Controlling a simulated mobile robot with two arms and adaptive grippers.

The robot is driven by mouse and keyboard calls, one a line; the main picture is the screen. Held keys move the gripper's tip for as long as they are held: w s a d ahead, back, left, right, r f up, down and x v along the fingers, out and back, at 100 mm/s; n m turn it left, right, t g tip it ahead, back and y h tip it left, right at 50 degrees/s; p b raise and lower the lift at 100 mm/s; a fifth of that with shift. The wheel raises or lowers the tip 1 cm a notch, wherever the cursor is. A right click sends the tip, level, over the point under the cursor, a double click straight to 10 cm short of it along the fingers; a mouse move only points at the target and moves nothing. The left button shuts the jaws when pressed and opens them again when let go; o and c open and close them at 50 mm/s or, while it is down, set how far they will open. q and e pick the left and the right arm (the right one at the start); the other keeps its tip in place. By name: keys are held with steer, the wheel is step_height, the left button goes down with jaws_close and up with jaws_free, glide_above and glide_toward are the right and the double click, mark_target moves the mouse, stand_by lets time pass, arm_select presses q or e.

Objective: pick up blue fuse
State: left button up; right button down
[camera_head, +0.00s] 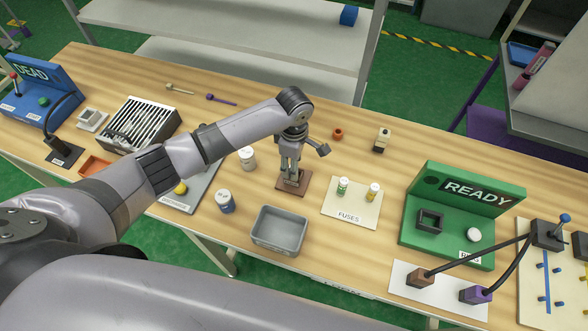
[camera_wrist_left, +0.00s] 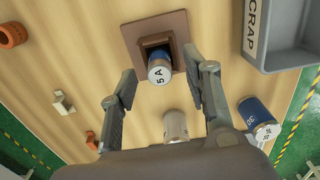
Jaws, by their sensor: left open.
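A fuse with a blue body and a pale end marked "5 A" (camera_wrist_left: 158,72) stands in a brown square holder (camera_wrist_left: 172,26) in the left wrist view. My left gripper (camera_wrist_left: 160,64) is open, with one finger on each side of this fuse and gaps between. In the head view my left gripper (camera_head: 292,172) points down over the brown holder (camera_head: 283,187) and hides the fuse there. A second blue cylinder with a white top (camera_head: 225,201) stands to the left of the holder; it also shows in the left wrist view (camera_wrist_left: 254,113). My right gripper is not in view.
A grey bin (camera_head: 279,231) marked "SCRAP" in the left wrist view stands in front of the holder. A white cylinder (camera_head: 248,158) is behind-left. A board marked "FUSES" (camera_head: 350,215) with two small fuses and a green READY station (camera_head: 450,225) are right.

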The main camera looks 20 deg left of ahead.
arm_select(q)
steer(key=shift+f, duration=0.95)
jaws_close()
